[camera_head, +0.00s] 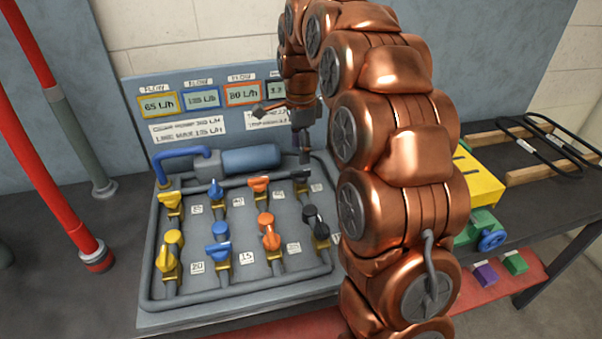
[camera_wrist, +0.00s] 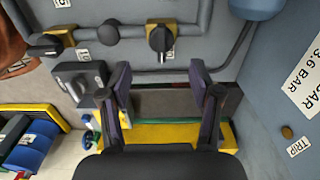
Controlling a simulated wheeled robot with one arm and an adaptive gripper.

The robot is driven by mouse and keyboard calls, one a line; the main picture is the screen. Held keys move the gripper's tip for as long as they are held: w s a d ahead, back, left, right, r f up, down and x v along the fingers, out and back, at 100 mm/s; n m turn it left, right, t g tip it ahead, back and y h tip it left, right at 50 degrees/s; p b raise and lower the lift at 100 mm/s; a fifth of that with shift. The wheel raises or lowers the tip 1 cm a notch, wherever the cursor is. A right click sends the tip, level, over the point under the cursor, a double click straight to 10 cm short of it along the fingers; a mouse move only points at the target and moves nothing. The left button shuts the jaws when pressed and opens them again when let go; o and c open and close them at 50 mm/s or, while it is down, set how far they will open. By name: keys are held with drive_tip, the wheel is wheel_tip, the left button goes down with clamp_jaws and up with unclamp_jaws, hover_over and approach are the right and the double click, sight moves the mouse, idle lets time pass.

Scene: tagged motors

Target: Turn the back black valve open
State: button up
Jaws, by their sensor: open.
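The back black valve (camera_wrist: 160,38) has a dark handle on a yellow body and sits on a grey pipe at the top middle of the wrist view. Its handle appears to lie across the pipe. In the head view it is hard to make out behind my gripper. The front black valve (camera_head: 316,225) stands nearer the front edge of the panel; it also shows at the upper left of the wrist view (camera_wrist: 45,46). My gripper (camera_wrist: 162,80) is open and empty, its fingertips apart from the back black valve. In the head view my gripper (camera_head: 303,148) hangs above the panel's back right.
Yellow (camera_head: 172,200), blue (camera_head: 216,190) and orange (camera_head: 258,186) back valves stand left of the black one. A blue pump (camera_head: 250,158) lies behind them. The upright display board (camera_head: 190,125) bounds the back. A yellow block (camera_head: 480,178) stands right of the panel.

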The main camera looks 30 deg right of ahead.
sight(301, 171)
drive_tip(key=shift+f+p, duration=0.65)
drive_tip(key=shift+f, duration=3.3)
drive_tip(key=c, duration=1.1)
